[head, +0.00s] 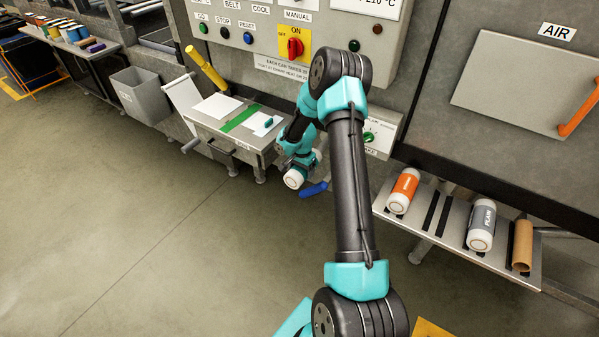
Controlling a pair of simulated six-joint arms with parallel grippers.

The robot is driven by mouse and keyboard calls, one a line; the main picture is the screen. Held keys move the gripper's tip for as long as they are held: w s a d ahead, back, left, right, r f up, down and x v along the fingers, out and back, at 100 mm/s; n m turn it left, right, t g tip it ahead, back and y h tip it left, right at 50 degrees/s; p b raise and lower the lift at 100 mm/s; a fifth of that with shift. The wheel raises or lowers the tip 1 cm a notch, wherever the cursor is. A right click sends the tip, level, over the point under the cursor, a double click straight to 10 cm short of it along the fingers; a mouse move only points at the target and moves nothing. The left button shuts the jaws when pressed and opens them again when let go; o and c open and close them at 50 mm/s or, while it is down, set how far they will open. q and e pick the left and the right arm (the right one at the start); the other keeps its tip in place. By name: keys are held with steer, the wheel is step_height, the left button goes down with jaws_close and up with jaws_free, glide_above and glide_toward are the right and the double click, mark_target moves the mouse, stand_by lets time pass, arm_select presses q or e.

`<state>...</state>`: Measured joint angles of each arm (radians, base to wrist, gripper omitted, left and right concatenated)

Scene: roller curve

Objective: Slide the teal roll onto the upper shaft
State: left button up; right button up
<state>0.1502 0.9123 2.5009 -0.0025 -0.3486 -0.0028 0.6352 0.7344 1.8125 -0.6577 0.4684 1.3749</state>
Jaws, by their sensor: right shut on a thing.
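My right gripper (300,168) is at the end of the arm that reaches up the middle of the head view and bends down to the left. It is shut on a roll (293,180) whose white round end faces the camera. The roll's band is mostly hidden by the gripper, so its colour is hard to tell; teal shows around it. It is held in front of the machine, right of the small metal table. I cannot make out the upper shaft for certain. My left gripper is not in view.
A shelf (455,253) at right bears an orange roll (403,191), a grey roll (481,226) and a brown tube (522,246). A blue-tipped lever (314,190) is close to the held roll. A small table (252,143) and grey bin (140,96) stand left. The left floor is clear.

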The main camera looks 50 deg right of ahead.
steer(key=shift+w+d, duration=0.25)
steer(key=shift+d, duration=1.75)
steer(key=shift+w+d, duration=0.3)
steer(key=shift+d, duration=1.75)
steer(key=shift+w+d, duration=0.25)
steer(key=shift+d, duration=1.75)
steer(key=o, duration=1.1)
steer(key=shift+o, duration=0.2)
step_height(320, 180, up, 12)
